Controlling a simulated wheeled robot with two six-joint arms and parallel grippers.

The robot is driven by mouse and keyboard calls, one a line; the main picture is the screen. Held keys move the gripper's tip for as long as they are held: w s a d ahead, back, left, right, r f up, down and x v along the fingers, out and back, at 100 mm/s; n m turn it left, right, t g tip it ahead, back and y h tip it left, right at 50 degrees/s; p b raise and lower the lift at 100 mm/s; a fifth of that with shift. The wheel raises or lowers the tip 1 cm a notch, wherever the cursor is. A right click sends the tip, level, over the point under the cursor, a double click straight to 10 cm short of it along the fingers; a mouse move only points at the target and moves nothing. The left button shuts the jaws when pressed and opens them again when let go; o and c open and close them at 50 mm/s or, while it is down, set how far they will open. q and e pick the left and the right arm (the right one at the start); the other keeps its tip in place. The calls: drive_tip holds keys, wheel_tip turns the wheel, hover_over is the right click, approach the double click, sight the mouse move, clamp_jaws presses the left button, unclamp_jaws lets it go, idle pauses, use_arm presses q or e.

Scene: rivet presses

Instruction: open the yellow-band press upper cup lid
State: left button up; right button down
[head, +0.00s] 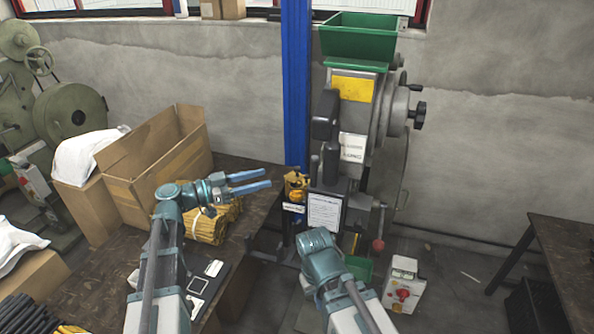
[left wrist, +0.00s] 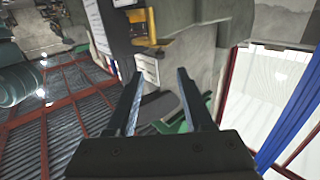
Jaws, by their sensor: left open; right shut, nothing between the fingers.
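The press with the yellow band (head: 352,88) stands against the wall, right of a blue post. A green open-topped hopper (head: 358,42) sits on its top. A small yellow-orange cup-like part (head: 296,181) with a dark top is at the press's lower left; I cannot tell whether its lid is open or shut. A yellow part also shows in the left wrist view (left wrist: 152,28). My left gripper (head: 269,178) is open and empty, its blue fingers pointing right, just left of the yellow-orange part. My right arm is low in front of the press; its fingers are hidden.
A workbench (head: 105,268) on the left holds a bundle of yellow-brown rods (head: 213,222) and an open cardboard box (head: 160,165). A white switch box (head: 403,283) stands right of the press. A dark table (head: 565,250) is at the far right, with free floor between.

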sight(297, 167)
use_arm(q)
drive_tip(key=x, duration=1.1)
drive_tip(key=shift+d, duration=0.15)
clamp_jaws()
